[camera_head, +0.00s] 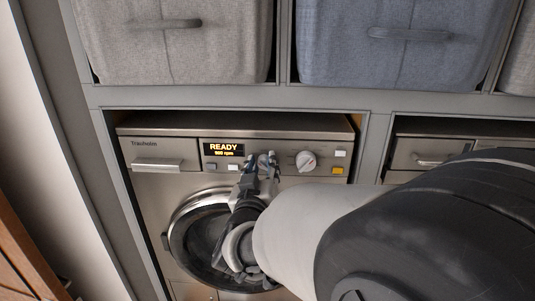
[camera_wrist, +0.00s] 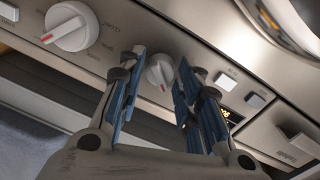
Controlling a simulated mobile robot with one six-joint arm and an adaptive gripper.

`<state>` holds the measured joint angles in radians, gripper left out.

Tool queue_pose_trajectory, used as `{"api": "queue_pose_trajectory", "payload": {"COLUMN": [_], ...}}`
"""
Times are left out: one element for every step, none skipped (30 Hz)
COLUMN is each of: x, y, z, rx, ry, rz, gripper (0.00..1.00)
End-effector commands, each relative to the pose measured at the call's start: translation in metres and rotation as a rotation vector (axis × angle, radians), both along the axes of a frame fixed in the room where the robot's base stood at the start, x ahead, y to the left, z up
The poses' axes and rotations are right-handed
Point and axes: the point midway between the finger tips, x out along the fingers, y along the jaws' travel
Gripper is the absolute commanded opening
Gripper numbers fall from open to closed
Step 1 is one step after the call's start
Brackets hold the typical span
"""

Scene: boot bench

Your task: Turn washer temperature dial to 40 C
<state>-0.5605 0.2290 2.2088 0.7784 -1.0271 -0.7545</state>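The washer (camera_head: 160,190) has a silver control panel with a lit display (camera_head: 223,149) reading READY above a smaller rpm line. A small white dial (camera_wrist: 160,71) with a red pointer mark sits between my fingertips in the wrist view; its labels cannot be read. My gripper (camera_wrist: 163,68) is open, one finger on either side of this small dial; contact cannot be told. In the head view my gripper (camera_head: 260,160) is at the panel, hiding the small dial. A larger white dial (camera_head: 306,160) is to its right; it also shows in the wrist view (camera_wrist: 70,26).
Small buttons (camera_head: 339,153) flank the dials, including a yellow one (camera_head: 338,170). A drawer handle (camera_head: 157,164) is at the panel's left. A grey bin (camera_head: 180,50) and a blue bin (camera_head: 405,55) sit on the shelf above. The cabinet frame (camera_head: 378,135) closely surrounds the washer.

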Motion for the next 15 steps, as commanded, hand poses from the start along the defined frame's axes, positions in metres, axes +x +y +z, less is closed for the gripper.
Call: {"api": "queue_pose_trajectory", "payload": {"x": [-0.0001, -0.0001, -0.0002, -0.0002, -0.0002, -0.0002, -0.0002, -0.0002, -0.0002, -0.0002, -0.0002, -0.0002, -0.0002, -0.0002, -0.0002], "y": [0.0, 0.0, 0.0, 0.0, 0.0, 0.0, 0.0, 0.0, 0.0, 0.0, 0.0, 0.0, 0.0, 0.0, 0.0], "z": [0.0001, 0.0001, 0.0001, 0.0001, 0.0001, 0.0001, 0.0001, 0.0001, 0.0001, 0.0001, 0.0001, 0.0001, 0.0001, 0.0001, 0.0], "rx": [0.0, 0.0, 0.0, 0.0, 0.0, 0.0, 0.0, 0.0, 0.0, 0.0, 0.0, 0.0, 0.0, 0.0, 0.002], "ry": [0.0, 0.0, 0.0, 0.0, 0.0, 0.0, 0.0, 0.0, 0.0, 0.0, 0.0, 0.0, 0.0, 0.0, 0.0], "rz": [0.0, 0.0, 0.0, 0.0, 0.0, 0.0, 0.0, 0.0, 0.0, 0.0, 0.0, 0.0, 0.0, 0.0, 0.0], "gripper": [0.26, 0.24, 0.21, 0.19, 0.17, 0.15, 0.13, 0.11, 0.08, 0.06, 0.04, 0.01, 0.01, 0.01, 0.01]}}
